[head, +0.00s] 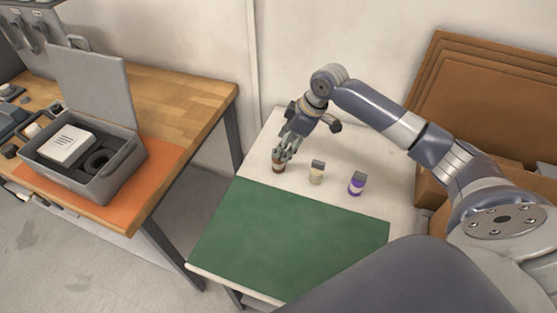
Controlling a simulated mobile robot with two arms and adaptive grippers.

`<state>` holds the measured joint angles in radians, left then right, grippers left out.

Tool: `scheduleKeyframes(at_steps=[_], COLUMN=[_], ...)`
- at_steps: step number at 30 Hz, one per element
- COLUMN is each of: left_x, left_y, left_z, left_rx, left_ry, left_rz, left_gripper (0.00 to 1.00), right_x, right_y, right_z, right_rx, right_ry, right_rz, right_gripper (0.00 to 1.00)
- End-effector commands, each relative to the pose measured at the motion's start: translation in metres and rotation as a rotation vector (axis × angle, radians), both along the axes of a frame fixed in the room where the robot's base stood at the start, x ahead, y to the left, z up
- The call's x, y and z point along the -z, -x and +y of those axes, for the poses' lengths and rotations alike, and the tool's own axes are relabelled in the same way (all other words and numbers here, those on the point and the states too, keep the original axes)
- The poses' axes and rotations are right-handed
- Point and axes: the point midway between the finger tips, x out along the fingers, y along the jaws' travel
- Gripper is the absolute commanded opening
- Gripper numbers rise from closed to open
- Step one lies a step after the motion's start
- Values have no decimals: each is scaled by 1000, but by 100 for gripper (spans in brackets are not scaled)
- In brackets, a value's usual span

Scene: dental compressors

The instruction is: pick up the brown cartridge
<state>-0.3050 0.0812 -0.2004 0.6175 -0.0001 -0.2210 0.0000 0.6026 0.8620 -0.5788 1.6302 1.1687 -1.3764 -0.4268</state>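The brown cartridge (278,168) stands on the white table near the far edge of the green mat (290,240). My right gripper (281,158) points down at it from above, with its fingertips at the cartridge's upper part, which they partly hide. The fingers are too small here to tell whether they touch or grip it. My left gripper is not in view.
A cream cartridge (316,174) and a purple-and-white cartridge (357,184) stand to the right on the white table (390,200). A wooden bench (190,95) at left carries an open grey case (118,170). Brown cardboard (490,90) leans at right. The green mat is bare.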

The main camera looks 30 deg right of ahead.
Motion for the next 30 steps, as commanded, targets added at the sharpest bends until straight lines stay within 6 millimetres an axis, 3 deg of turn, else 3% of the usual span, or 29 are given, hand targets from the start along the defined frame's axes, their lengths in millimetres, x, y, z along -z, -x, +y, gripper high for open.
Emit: scheduleKeyframes(at_steps=[12, 20, 27, 30], left_x=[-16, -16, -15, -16], left_y=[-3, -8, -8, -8], left_z=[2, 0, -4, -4], left_rx=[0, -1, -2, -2], left_ry=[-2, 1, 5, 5], left_rz=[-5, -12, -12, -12], left_gripper=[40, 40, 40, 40], right_x=[45, 49, 48, 48], right_y=[-17, -18, -18, -18], right_z=[13, 13, 14, 14], right_rx=[1, -1, -1, -1], right_ry=[1, 2, 2, 2], right_rz=[2, 0, 0, 0], right_gripper=[54, 54, 8, 7])
